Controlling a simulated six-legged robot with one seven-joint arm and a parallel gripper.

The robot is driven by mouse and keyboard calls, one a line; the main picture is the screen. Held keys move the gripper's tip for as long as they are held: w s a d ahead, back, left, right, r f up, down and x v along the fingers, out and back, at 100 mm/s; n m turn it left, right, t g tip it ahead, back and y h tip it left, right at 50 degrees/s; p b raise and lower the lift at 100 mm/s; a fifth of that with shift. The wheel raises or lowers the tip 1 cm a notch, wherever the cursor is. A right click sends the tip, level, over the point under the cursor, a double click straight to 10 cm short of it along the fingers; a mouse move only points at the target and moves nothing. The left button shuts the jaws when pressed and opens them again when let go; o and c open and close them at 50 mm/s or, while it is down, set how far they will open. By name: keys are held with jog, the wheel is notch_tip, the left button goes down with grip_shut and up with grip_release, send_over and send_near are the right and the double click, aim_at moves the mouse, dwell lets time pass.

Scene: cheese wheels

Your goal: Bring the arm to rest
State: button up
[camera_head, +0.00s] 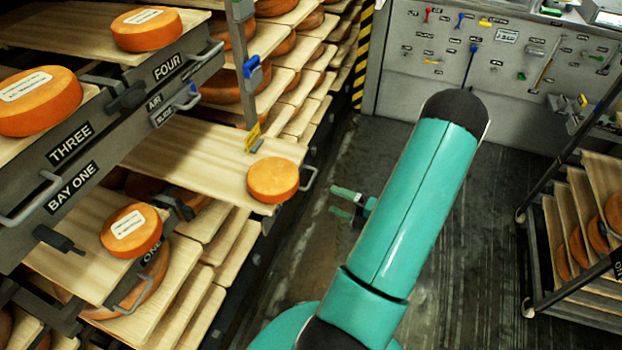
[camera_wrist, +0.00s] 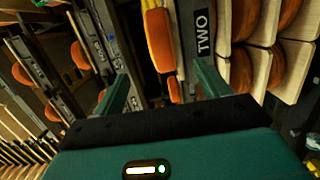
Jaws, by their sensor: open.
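My teal arm reaches forward through the middle of the head view. My gripper (camera_head: 334,200) shows partly from behind the arm, with its two teal fingers apart and nothing between them. It points left toward the rack, over the open floor. In the wrist view, my gripper (camera_wrist: 161,72) has its fingers spread wide. An orange cheese wheel (camera_wrist: 160,42) appears beyond the gap between them, not gripped. In the head view, a small cheese wheel (camera_head: 272,180) lies on the end of a pulled-out board (camera_head: 190,150), left of my gripper and apart from it.
The left rack holds cheese wheels (camera_head: 131,230) on boards, with protruding handles (camera_head: 309,178). A tool panel (camera_head: 500,60) stands at the back. Another rack (camera_head: 560,275) with cheeses is at the right. The dark floor (camera_head: 480,250) between is clear.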

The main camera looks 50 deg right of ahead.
jog(key=w+a+r+n+g+y, duration=0.4)
jog(key=a+r+n+g, duration=0.15)
jog(key=a+n, duration=0.3)
jog(key=w+a+r+n+g+y, duration=0.4)
jog(key=a+r+n, duration=0.25)
jog(key=n, duration=0.25)
jog(key=s+a+r+n+g+h, duration=0.1)
jog(key=a+r+n+h, duration=0.4)
jog(key=n, duration=1.2)
jog(key=s+a+r+n+g+h, duration=0.1)
jog(key=s+a+r+n+h, duration=0.3)
jog(key=a+r+n, duration=0.8)
jog(key=a+n+h, duration=0.2)
jog(key=a+n, duration=0.1)
jog(key=n, duration=0.2)
jog(key=shift+r+g, duration=0.35)
jog(key=shift+s+d+n, duration=0.1)
jog(key=shift+n, duration=0.15)
